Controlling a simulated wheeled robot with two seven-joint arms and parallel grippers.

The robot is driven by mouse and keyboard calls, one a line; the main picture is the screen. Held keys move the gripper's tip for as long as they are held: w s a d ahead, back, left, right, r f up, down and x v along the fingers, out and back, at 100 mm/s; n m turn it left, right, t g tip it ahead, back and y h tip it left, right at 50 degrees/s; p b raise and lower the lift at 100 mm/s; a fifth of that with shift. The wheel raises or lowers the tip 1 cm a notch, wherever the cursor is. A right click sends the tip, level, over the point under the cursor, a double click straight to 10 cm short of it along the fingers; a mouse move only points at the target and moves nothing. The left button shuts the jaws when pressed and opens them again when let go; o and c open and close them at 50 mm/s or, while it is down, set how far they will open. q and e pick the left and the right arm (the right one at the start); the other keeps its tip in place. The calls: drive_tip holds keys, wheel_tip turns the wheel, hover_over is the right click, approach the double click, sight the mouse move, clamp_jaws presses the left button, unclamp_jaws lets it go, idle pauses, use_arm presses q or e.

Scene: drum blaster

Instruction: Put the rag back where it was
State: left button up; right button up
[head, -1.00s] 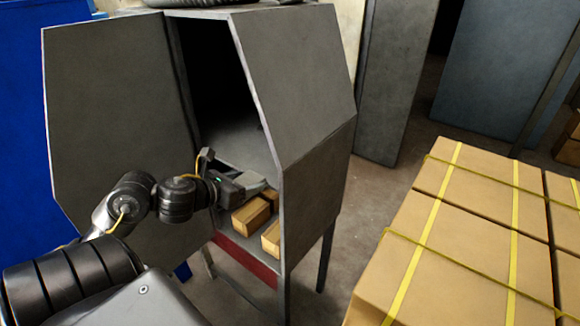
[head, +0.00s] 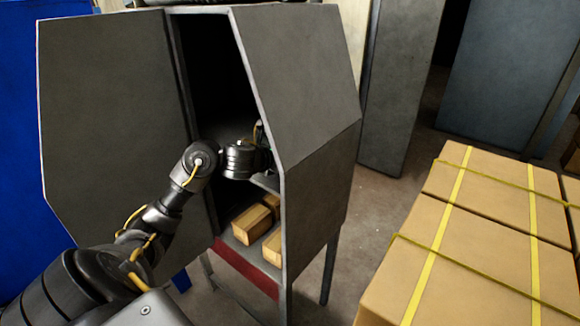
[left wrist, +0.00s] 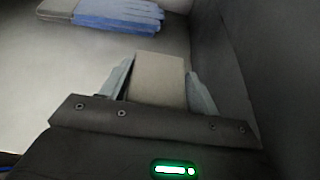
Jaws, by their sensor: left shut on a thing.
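In the left wrist view my left gripper (left wrist: 158,88) is shut on a plain grey-beige, flat-faced piece, which I take to be the rag (left wrist: 158,75). It sits between the two pale fingers. In the head view my left arm reaches into the dark opening of the grey cabinet (head: 300,70). The wrist is in the opening, and the fingers and the rag are hidden behind the cabinet's right panel. My right gripper is not in view.
Blue-and-grey gloves (left wrist: 118,14) lie on a pale surface (left wrist: 65,75) ahead of the gripper, with a dark wall (left wrist: 245,70) close on the right. Wooden blocks (head: 255,219) lie on the cabinet's lower shelf. Taped cartons (head: 480,255) stand at right.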

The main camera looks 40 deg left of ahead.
use_arm(q)
drive_tip(key=shift+w, duration=0.15)
drive_tip(key=f+b, duration=0.3)
drive_tip(key=shift+w+f, duration=0.3)
drive_tip(key=shift+f, duration=0.05)
drive_tip(key=shift+r, duration=0.1)
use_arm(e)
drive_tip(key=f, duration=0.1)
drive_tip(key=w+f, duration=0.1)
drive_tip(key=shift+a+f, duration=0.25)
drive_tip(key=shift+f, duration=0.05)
use_arm(q)
drive_tip(key=o, duration=1)
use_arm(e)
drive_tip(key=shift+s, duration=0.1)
